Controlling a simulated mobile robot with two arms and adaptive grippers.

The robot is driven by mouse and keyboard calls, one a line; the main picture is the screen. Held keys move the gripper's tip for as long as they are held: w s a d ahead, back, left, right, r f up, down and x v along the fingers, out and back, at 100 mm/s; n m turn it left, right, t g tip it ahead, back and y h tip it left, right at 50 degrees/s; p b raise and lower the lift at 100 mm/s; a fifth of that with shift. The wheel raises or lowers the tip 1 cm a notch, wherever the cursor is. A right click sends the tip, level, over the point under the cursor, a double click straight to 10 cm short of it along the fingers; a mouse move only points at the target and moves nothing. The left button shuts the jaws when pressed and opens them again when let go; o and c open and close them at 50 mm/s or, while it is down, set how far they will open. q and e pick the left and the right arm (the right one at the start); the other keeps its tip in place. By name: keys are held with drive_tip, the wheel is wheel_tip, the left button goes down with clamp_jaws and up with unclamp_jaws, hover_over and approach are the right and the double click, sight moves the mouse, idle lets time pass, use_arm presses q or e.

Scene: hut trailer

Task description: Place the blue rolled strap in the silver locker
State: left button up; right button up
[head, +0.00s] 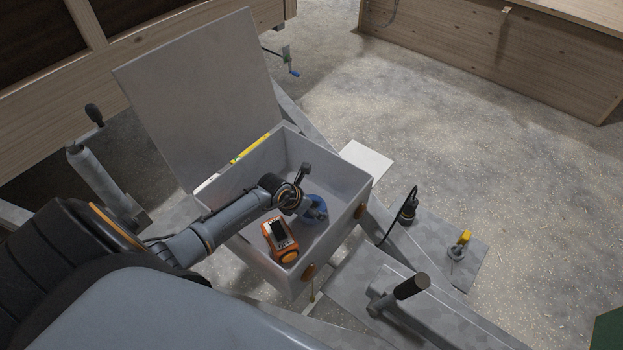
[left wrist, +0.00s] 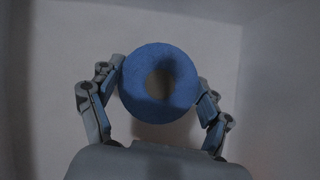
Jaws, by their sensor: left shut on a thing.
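The silver locker (head: 334,183) is an open grey metal box with its lid (head: 205,95) raised at the back left. My left gripper (head: 314,207) reaches down inside it, shut on the blue rolled strap (head: 309,217). In the left wrist view the strap (left wrist: 160,84) is a blue ring with a hole in the middle, between the two fingers of the gripper (left wrist: 160,95). Pale locker walls and floor surround it. I cannot tell whether the strap touches the floor. My right gripper is not in view.
An orange and black device (head: 279,240) lies in the locker, left of the strap. Orange latches (head: 308,272) sit on the locker's front. A grey metal frame with a black-handled lever (head: 411,287) stands in front. Open floor (head: 480,150) lies to the right.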

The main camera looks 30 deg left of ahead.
use_arm(q)
drive_tip(key=o, duration=1.4)
drive_tip(key=shift+r, duration=0.1)
drive_tip(key=shift+s+a+r, duration=0.1)
drive_tip(key=shift+r, duration=0.1)
drive_tip(key=v, duration=1.1)
drive_tip(key=shift+s+r+p, duration=0.15)
drive_tip(key=shift+r+p, duration=0.05)
drive_tip(key=shift+p, duration=0.2)
